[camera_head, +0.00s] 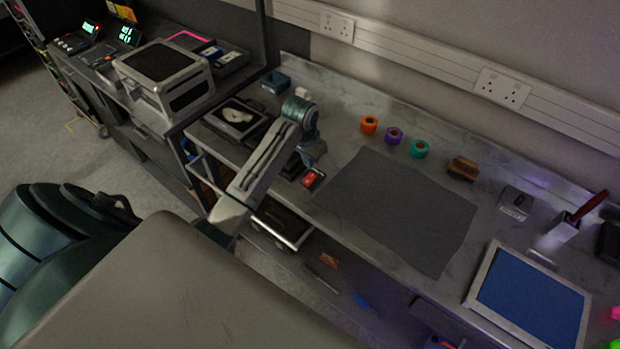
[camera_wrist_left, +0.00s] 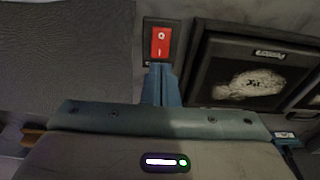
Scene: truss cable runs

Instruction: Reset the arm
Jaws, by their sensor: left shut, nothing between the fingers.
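My left arm reaches over the metal bench, with its gripper (camera_head: 312,158) pointing down near a red rocker switch (camera_head: 313,179). In the left wrist view the blue fingers (camera_wrist_left: 161,82) are closed together, with nothing between them. Their tips are just below the red switch (camera_wrist_left: 160,41), which sits in a dark housing and carries white marks. I cannot tell whether the tips touch the housing. My right gripper is in neither view.
A grey mat (camera_head: 400,208) lies flat right of the switch. Orange (camera_head: 369,125), purple (camera_head: 393,135) and teal (camera_head: 419,148) tape rolls stand behind it. A blue-faced panel (camera_head: 528,300) lies at right. A dark framed tray (camera_head: 236,117) with a pale shape is left of the arm.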

